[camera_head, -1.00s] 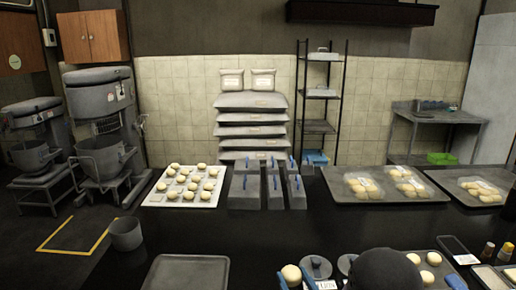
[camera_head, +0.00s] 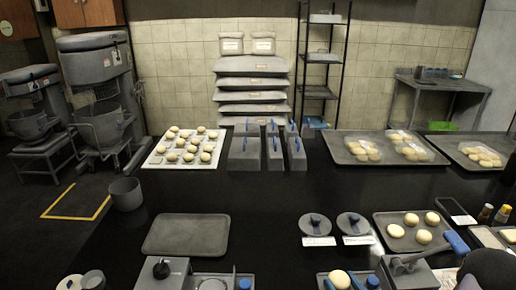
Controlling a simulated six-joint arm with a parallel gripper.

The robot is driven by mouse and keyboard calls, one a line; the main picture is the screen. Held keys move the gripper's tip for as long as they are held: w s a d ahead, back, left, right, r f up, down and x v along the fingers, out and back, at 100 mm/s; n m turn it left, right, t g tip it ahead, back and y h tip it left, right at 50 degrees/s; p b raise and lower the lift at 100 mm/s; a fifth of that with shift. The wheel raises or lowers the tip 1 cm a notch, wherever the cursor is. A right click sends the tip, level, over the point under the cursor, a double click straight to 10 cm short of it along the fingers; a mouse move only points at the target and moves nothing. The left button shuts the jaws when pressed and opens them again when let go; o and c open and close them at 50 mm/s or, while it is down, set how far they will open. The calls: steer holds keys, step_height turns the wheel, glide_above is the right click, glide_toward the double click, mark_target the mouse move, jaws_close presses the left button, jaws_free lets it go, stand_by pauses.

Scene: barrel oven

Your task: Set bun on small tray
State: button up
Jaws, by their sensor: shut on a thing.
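A grey tray (camera_head: 380,245) with several pale buns lies to the upper right of the gripper. An empty grey tray (camera_head: 187,250) lies to the left. I cannot tell which of these the task calls small. How high the bun is held cannot be told.
Two round grey lids (camera_head: 352,222) with labels lie beyond the gripper. A grey device with a black knob (camera_head: 161,270) stands at lower left. A white board (camera_head: 152,162) with buns is at the back.

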steer(key=shift+w+a+r+p, duration=0.2)
steer(key=shift+r+p, duration=0.1)
steer(key=shift+r, duration=0.15)
steer(key=w+a+r+m+h, duration=0.1)
steer(key=w+a+r, duration=0.25)
steer(key=a, duration=0.25)
steer(key=w+a+r+h+p, duration=0.1)
steer(key=w+a+r, duration=0.2)
steer(key=w+a, duration=0.3)
steer(key=w+a+r+m+h, duration=0.1)
steer(key=w+a+r, duration=0.25)
steer(key=a, duration=0.35)
steer(key=s+a+f+m+h, duration=0.1)
steer(key=s+a+h, duration=0.1)
steer(key=s+a, duration=0.4)
steer(key=s+a+f+m+h+b, duration=0.1)
steer(key=s+a+m+h, duration=0.1)
steer(key=s+a, duration=0.5)
steer(key=shift+s+a+f+m+h+b, duration=0.3)
steer(key=shift+a+h, duration=0.5)
steer(key=shift+a, duration=0.3)
